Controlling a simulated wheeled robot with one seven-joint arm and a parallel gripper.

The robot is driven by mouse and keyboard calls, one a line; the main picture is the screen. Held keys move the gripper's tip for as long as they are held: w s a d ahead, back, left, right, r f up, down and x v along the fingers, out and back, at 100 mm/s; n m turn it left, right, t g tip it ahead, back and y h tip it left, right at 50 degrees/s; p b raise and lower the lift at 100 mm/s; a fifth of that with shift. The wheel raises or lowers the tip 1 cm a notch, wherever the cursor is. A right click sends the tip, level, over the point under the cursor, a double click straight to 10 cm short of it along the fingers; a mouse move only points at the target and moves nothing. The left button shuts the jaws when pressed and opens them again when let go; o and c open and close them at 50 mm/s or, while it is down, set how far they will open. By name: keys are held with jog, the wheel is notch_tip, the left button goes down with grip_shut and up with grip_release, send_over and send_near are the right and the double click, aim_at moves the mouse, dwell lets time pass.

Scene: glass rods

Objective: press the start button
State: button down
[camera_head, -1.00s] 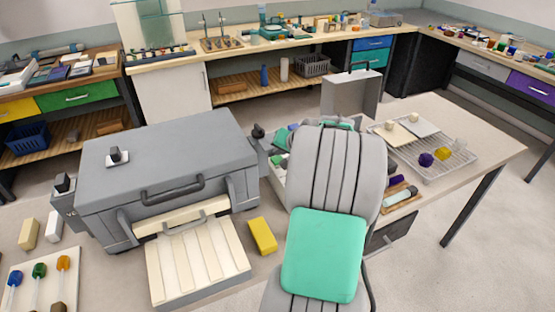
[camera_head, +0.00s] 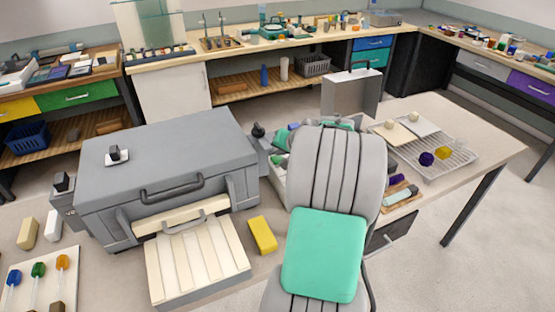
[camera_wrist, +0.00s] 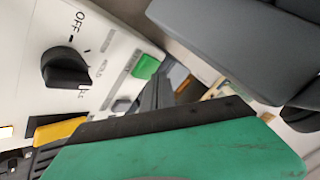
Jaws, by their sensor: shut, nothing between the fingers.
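The wrist view shows a pale control panel (camera_wrist: 105,45) at a slant, with a black knob (camera_wrist: 66,68) beside the word OFF. A green button (camera_wrist: 146,66), which looks like the start button, sits at the panel's right edge. A grey button (camera_wrist: 122,104) lies below it. My gripper (camera_wrist: 157,88) is shut and empty, its dark fingers just below the green button in the picture. I cannot tell whether they touch it. In the head view my arm hides the gripper and the panel.
A grey kiln (camera_head: 165,150) stands on the bench left of my arm, with a yellow block (camera_head: 262,235) beside it. A wire rack (camera_head: 455,160) and an upright grey case (camera_head: 350,95) stand to the right. The bench's far right corner is clear.

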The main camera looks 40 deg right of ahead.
aim_at(279, 160)
jog(key=shift+f+b, duration=0.45)
jog(key=shift+f, duration=0.25)
dwell(0.6)
jog(key=shift+r, duration=0.1)
jog(key=shift+r+p, duration=0.6)
jog(key=shift+r, duration=0.25)
jog(key=shift+r+p, duration=1.55)
jog(key=shift+r, duration=1)
